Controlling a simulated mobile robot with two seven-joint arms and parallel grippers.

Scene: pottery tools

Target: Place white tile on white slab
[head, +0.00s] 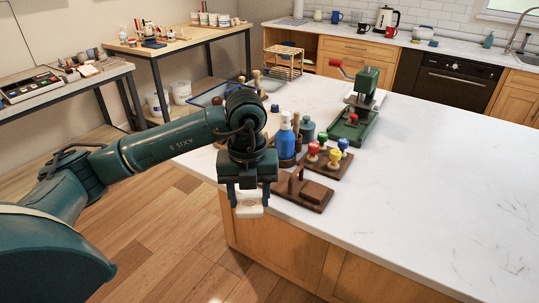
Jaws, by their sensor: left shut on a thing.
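My left gripper (249,194) points down in front of the near left edge of the island. It is shut on a small white piece, which looks like the white tile (249,210). The piece hangs below the fingers, with the floor and the cabinet front behind it. The fingers hide its upper part. The island has a broad white, faintly veined top (430,190). My right gripper is not in view.
The right part of the top is clear. Workbenches stand at the back left.

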